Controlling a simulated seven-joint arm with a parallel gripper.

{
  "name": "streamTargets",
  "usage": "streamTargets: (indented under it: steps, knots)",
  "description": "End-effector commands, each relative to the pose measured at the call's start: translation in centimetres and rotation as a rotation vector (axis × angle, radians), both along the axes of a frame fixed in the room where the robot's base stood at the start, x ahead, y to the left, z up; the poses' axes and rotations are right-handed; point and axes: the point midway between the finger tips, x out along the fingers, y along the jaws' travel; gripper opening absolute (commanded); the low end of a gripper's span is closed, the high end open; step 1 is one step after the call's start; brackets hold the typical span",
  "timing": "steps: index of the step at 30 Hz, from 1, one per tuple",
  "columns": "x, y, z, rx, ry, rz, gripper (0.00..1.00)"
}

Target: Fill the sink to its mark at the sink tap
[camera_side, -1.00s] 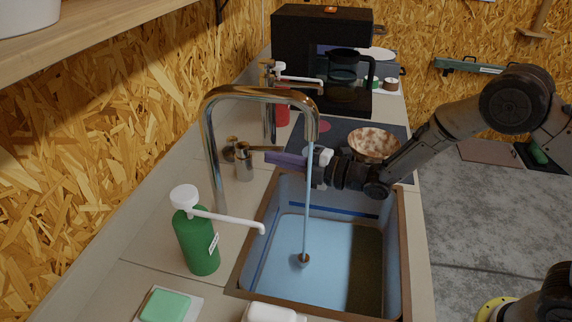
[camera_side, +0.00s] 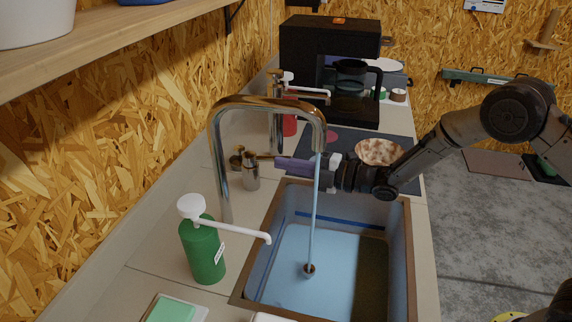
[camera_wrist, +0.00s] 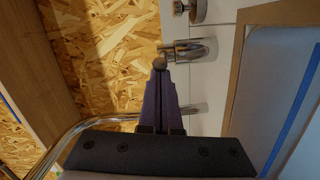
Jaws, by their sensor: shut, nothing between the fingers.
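The chrome sink tap (camera_side: 219,160) arches over the sink (camera_side: 420,262), and a thin stream of water (camera_side: 316,205) runs from its spout. The stream lands near the round drain (camera_side: 309,270), which shows through the pale blue bottom. A blue mark line (camera_side: 340,217) runs along the sink's inner walls, above the bottom. The water's surface level is hard to tell. The tap's valve body with lever (camera_side: 251,170) stands behind the spout. My gripper (camera_side: 279,163) is shut and empty, its purple fingertips close beside the lever. In the wrist view the shut fingertips (camera_wrist: 159,70) meet a small rounded end; contact is unclear.
A green soap bottle (camera_side: 203,250) with a long white spout stands left of the sink. A copper-coloured bowl (camera_side: 378,152) sits on the dark mat beyond the sink, near my wrist. A black coffee machine (camera_side: 308,62) stands at the back. A shelf (camera_side: 130,38) overhangs at left.

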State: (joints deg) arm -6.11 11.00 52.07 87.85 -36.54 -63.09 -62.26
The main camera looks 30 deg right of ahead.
Motion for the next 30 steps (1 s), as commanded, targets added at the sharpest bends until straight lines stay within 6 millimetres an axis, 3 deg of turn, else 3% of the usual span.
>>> streamTargets:
  steps: [17,23,30]
  knots:
    - [0.8,-1.0,0.0,0.000,-0.001,0.105,0.00]
    - [1.5,-1.8,0.0,0.000,-0.002,0.204,0.00]
    - [2.8,-2.7,0.0,-0.001,-0.002,0.200,0.00]
